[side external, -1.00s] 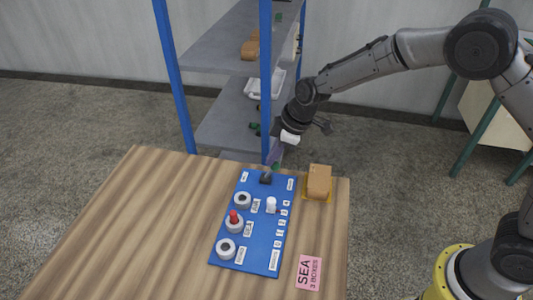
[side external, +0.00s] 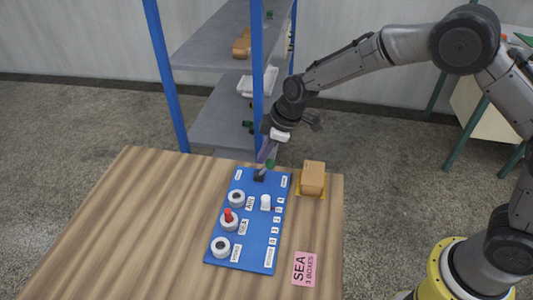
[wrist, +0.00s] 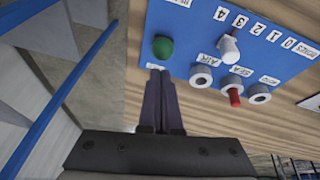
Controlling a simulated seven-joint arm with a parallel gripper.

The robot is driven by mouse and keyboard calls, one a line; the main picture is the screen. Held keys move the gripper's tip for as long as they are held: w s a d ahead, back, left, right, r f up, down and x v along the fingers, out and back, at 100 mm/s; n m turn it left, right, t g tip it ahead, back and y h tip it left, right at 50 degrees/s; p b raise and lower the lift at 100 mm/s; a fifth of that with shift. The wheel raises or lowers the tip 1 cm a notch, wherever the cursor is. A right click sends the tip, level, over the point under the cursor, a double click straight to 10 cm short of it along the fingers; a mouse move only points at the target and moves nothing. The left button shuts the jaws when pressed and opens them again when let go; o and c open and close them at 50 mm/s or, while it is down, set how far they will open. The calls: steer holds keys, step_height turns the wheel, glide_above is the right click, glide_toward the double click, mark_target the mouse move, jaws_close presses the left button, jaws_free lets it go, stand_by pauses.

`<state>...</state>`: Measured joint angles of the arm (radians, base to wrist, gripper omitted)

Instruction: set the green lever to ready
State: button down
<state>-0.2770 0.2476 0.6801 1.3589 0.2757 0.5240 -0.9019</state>
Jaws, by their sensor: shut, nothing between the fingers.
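The green lever knob (side external: 270,164) stands on a dark base (side external: 259,176) at the far end of the blue panel (side external: 262,215). In the side view the knob sits up and to the right of its base. The wrist view shows it as a green ball (wrist: 162,47) that hides its stem. My gripper (side external: 264,155) is shut and empty beside the knob, on its left in the side view. In the wrist view my fingertips (wrist: 159,72) are together, just short of the ball. I cannot tell whether they touch it. The labels by the lever are too small to read.
The panel also has a white lever (side external: 266,202), a red knob (side external: 228,215) and grey round sockets (side external: 220,246). A brown box (side external: 312,177) and a pink "SEA 3 BOXES" card (side external: 305,268) lie to the right. Blue-posted shelves (side external: 220,50) stand behind. The table's left side is clear.

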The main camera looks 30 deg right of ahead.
steer(key=s+d+r+t, duration=0.1)
steer(key=s+d+r, duration=0.1)
steer(key=r, duration=0.7)
steer(key=s+d+r, duration=0.2)
steer(key=d+r, duration=0.1)
steer(key=r, duration=0.6)
steer(key=s+d+r+m+t, duration=0.25)
steer(key=s+d+r, duration=0.35)
steer(key=s+r, duration=0.3)
steer(key=s+d+f+m+h, duration=0.1)
steer(key=s+d+f+m, duration=0.2)
steer(key=s, duration=0.7)
steer(key=s+d+f+m+g+h, duration=0.1)
steer(key=s+d+f+m, duration=0.2)
steer(key=s, duration=0.7)
step_height(320, 180, down, 3)
steer(key=shift+f+m+h, duration=0.1)
steer(key=shift+m+h, duration=0.2)
steer(key=shift+m, duration=0.95)
steer(key=shift+d, duration=0.1)
